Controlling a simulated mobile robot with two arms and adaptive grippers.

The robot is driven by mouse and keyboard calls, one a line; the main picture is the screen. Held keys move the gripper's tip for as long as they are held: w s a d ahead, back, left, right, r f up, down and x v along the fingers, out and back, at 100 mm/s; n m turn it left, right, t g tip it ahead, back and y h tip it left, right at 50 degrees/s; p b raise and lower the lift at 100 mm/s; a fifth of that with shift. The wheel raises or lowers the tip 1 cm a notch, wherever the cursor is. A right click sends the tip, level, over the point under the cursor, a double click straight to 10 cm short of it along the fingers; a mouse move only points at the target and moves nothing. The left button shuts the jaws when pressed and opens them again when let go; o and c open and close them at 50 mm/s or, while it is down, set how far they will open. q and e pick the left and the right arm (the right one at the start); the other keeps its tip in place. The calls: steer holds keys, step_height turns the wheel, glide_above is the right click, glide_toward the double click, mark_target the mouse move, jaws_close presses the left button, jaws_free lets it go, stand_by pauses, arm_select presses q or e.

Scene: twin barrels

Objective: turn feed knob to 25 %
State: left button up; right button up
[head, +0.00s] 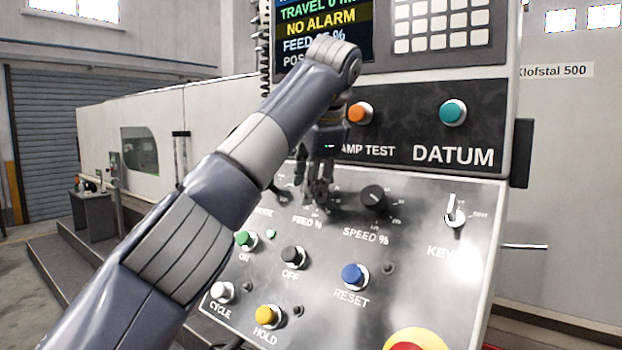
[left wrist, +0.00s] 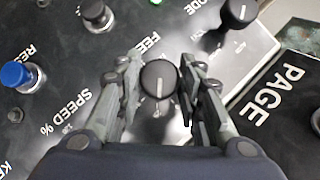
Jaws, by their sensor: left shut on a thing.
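The feed knob (left wrist: 159,82) is round and black with a white pointer line. In the left wrist view it sits between the two fingers of my left gripper (left wrist: 160,92), which is closed around it. In the head view my left gripper (head: 318,192) reaches down to the panel over the FEED % label, and its fingers hide the feed knob. The screen (head: 330,28) shows a FEED line, but my arm covers part of its number, so I cannot read it in full.
The black speed knob (head: 373,198) is close to the right of the gripper. The mode knob (left wrist: 238,12) is on the other side. Below are the OFF button (head: 293,257), blue reset button (head: 353,275) and yellow hold button (head: 268,316). A key switch (head: 455,212) is further right.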

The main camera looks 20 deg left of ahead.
arm_select(q)
steer(key=o, duration=1)
steer(key=shift+s+d+r, duration=0.1)
steer(key=shift+s+r, duration=0.05)
steer(key=shift+r, duration=0.15)
steer(key=v, duration=0.6)
steer(key=shift+s+r, duration=0.2)
steer(key=shift+r, duration=0.05)
steer(key=shift+d, duration=0.1)
